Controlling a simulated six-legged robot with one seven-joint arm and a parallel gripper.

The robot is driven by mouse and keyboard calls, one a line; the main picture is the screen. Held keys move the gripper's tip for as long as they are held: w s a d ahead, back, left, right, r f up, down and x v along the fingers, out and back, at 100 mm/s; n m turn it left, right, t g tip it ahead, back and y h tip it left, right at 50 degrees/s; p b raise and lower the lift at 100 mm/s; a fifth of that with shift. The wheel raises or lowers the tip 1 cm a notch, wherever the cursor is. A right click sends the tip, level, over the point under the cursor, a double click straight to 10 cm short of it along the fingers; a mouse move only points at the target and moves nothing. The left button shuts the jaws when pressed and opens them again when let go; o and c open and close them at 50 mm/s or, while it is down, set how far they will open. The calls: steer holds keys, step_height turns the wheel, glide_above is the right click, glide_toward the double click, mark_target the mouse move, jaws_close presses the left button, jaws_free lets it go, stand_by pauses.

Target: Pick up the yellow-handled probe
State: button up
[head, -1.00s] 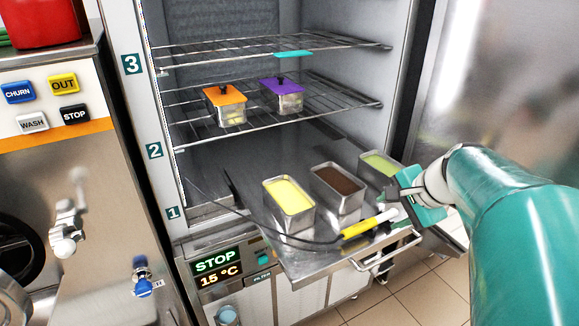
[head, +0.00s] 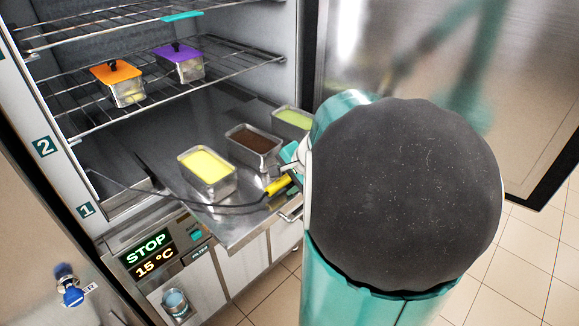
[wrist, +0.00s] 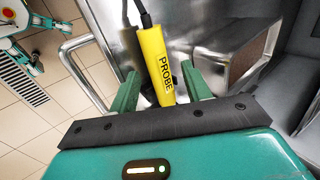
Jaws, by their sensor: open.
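The yellow-handled probe (head: 277,185) lies at the front right of the pulled-out steel shelf, and its dark cable runs back to the left into the cabinet. In the wrist view the yellow handle (wrist: 157,62), marked PROBE, lies between the two green fingers of my gripper (wrist: 160,88). The fingers are apart, with a gap on both sides of the handle. The handle's lower end is close to the gripper's dark front plate. In the head view my arm hides most of the gripper and the probe's right end.
Metal tubs of yellow (head: 206,166), brown (head: 254,140) and green (head: 293,119) mix stand on the steel shelf (head: 235,226) behind the probe. A bar handle (wrist: 88,70) runs along the shelf's front. Orange-lidded (head: 117,72) and purple-lidded (head: 179,52) tubs sit on the rack above.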

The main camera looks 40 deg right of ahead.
steer(key=shift+r, duration=0.1)
jaws_close()
